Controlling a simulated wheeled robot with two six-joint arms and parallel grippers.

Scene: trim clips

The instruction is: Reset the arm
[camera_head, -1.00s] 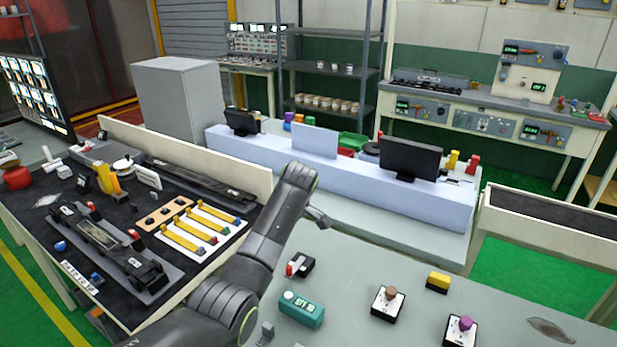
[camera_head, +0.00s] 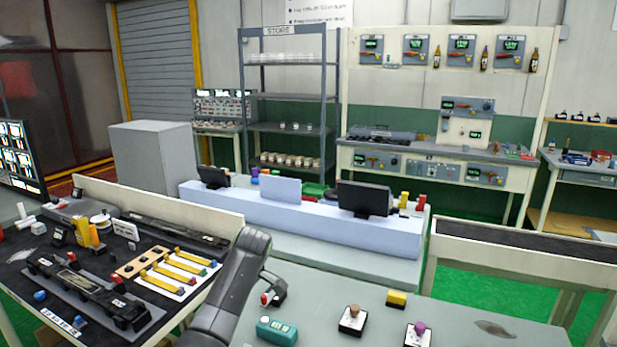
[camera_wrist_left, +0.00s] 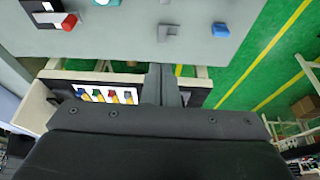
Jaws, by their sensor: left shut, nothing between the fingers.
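My left arm, dark grey, rises from the bottom of the head view and bends at its top, between the black-topped bench and the grey table. Its gripper cannot be made out in the head view. In the left wrist view my left gripper (camera_wrist_left: 161,72) shows as dark fingers, shut with nothing between them, apart from any object. My right gripper is in neither view.
The grey table (camera_head: 330,290) carries a teal box (camera_head: 277,331), a yellow block (camera_head: 396,299) and two knobbed units. The black-topped bench (camera_head: 35,253) at the left holds yellow strips and a black fixture. Green floor shows at the right.

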